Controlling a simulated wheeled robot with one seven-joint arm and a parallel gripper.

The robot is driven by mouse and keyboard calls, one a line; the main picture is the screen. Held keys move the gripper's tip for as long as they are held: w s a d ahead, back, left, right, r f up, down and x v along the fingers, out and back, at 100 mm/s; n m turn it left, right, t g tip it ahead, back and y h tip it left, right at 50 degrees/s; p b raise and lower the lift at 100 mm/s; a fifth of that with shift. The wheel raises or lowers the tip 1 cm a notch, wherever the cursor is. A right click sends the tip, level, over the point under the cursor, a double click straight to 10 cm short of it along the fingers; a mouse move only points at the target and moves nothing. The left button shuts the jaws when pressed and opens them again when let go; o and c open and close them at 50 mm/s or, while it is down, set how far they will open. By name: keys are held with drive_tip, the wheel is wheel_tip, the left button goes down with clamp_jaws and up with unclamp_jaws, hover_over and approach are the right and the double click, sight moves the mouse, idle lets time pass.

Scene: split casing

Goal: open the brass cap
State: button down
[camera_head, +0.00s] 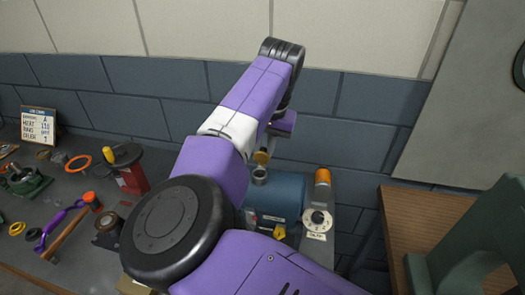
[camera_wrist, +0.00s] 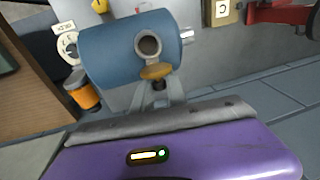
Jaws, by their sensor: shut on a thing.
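The blue casing (camera_head: 280,193) is a drum lying on the bench behind my arm; it also shows in the wrist view (camera_wrist: 110,55). Its round grey neck (camera_head: 259,175) points up, and its dark mouth shows uncovered in the wrist view (camera_wrist: 149,46). The brass cap (camera_head: 262,157) is just above the neck in the head view; in the wrist view (camera_wrist: 156,72) it sits at my fingertips, off to one side of the mouth. My gripper (camera_wrist: 159,86) is shut on the cap. I cannot tell whether the cap still touches the neck's rim.
A dial (camera_head: 317,221) and an orange-topped cylinder (camera_head: 322,178) stand right of the casing. A red stand (camera_head: 132,178), a hammer (camera_head: 68,232) and other tools lie to the left. A tiled wall is behind. A wooden table (camera_head: 425,215) is at the right.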

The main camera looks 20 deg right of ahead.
drive_tip(key=shift+w+d+f+g+y, duration=0.2)
drive_tip(key=shift+f+g+y, duration=0.1)
drive_tip(key=shift+g+y, duration=0.4)
drive_tip(key=shift+w+d+f+g+y, duration=0.25)
drive_tip(key=shift+g+y, duration=0.25)
drive_tip(key=shift+g, duration=0.4)
drive_tip(key=shift+f, duration=0.15)
drive_tip(key=c, duration=1.3)
unclamp_jaws()
drive_tip(key=v, duration=0.8)
drive_tip(key=shift+w, duration=0.15)
